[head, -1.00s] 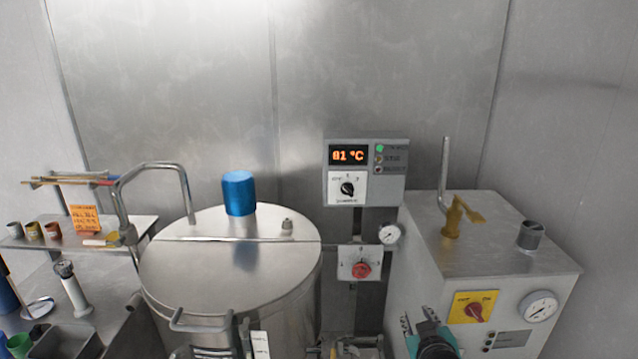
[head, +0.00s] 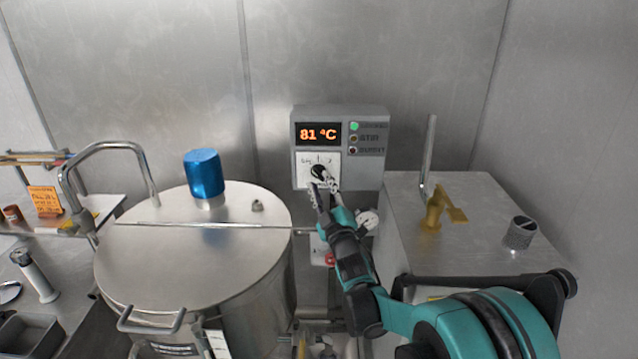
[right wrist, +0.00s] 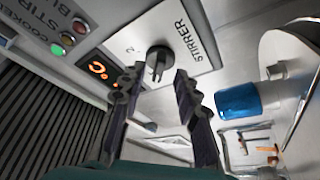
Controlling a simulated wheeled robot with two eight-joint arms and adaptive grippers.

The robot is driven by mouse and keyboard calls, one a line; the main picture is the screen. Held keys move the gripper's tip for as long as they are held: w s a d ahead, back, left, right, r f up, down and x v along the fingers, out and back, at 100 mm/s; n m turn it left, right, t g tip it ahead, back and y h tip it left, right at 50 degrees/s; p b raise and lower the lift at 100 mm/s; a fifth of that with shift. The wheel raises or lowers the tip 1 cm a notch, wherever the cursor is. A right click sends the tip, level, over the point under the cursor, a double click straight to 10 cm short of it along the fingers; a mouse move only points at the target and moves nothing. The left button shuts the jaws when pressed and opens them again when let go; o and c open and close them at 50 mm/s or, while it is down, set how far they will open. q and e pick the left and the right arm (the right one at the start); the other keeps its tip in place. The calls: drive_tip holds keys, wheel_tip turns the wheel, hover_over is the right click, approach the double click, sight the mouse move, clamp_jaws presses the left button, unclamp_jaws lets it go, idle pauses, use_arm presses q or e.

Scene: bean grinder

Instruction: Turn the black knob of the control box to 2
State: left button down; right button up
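The grey control box (head: 369,176) hangs on the back wall, with an orange 81 °C display and a white dial plate. Its black knob (head: 318,172) is on that plate, marked OFF, 1 and 2. My right gripper (head: 323,183) is at the knob in the head view, partly covering the plate. In the right wrist view the right gripper (right wrist: 156,75) is open, with its fingers on both sides of the knob (right wrist: 158,58) and gaps visible. I cannot tell the knob's setting surely. My left gripper is not in view.
A steel kettle (head: 150,265) with a blue motor cap (head: 204,174) stands left of the box. A red knob and a gauge are below the box, near my right arm.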

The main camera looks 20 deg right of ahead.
drive_tip(key=shift+x, duration=0.9)
clamp_jaws()
